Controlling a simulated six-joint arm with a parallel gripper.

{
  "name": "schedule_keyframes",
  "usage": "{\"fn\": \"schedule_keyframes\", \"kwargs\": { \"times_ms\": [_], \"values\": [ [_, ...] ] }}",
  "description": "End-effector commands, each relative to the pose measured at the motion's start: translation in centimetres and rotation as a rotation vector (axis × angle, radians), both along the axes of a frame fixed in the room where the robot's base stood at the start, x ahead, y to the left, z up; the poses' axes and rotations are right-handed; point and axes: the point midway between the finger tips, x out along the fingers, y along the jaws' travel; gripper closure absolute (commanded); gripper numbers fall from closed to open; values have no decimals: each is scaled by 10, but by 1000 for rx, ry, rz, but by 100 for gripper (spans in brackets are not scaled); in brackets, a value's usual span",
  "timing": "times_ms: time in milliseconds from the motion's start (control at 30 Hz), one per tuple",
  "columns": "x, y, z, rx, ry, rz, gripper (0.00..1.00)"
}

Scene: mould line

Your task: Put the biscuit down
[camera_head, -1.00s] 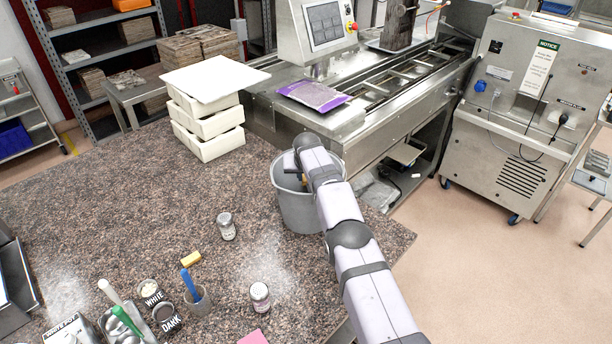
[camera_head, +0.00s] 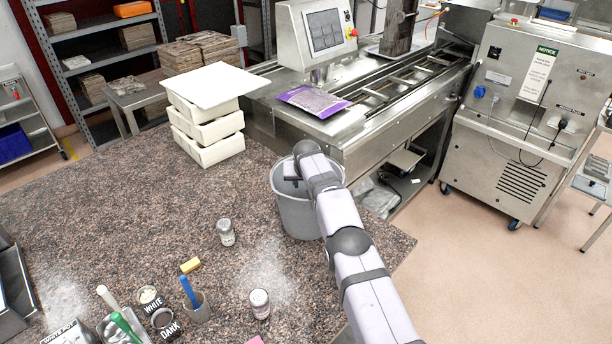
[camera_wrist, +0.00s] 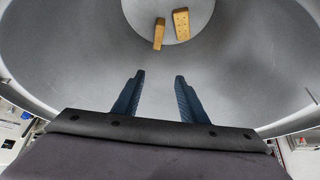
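Two tan biscuits, one narrow-looking (camera_wrist: 159,33) and one broader with small holes (camera_wrist: 181,23), show at the bottom of the grey bucket (camera_wrist: 75,65) in the wrist view. They lie apart, close together. My gripper (camera_wrist: 159,78) is open and empty above them, its two dark blue fingers spread. In the head view, the bucket (camera_head: 298,218) stands on the speckled worktop near its right edge, with my wrist over its mouth. The biscuits and fingertips are hidden there.
Two small jars (camera_head: 226,232) (camera_head: 260,304) and a yellow block (camera_head: 190,265) are on the worktop (camera_head: 110,205). White stacked trays (camera_head: 207,152) stand at the back. Labelled pots and tools crowd the front left. A steel conveyor (camera_head: 330,130) lies behind the bucket.

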Motion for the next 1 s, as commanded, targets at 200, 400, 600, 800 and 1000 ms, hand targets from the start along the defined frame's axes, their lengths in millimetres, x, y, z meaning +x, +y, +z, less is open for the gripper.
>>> {"fn": "schedule_keyframes", "kwargs": {
  "times_ms": [200, 400, 600, 800, 1000],
  "values": [
    [-1, 1, 9, 1, -3, 1, 61],
    [-7, 1, 19, 1, -4, 1, 61],
    [-18, 1, 33, 1, -5, 1, 61],
    [-33, 0, 57, 1, -3, 1, 61],
    [-48, 0, 82, 1, -3, 1, 61]
  ]
}}
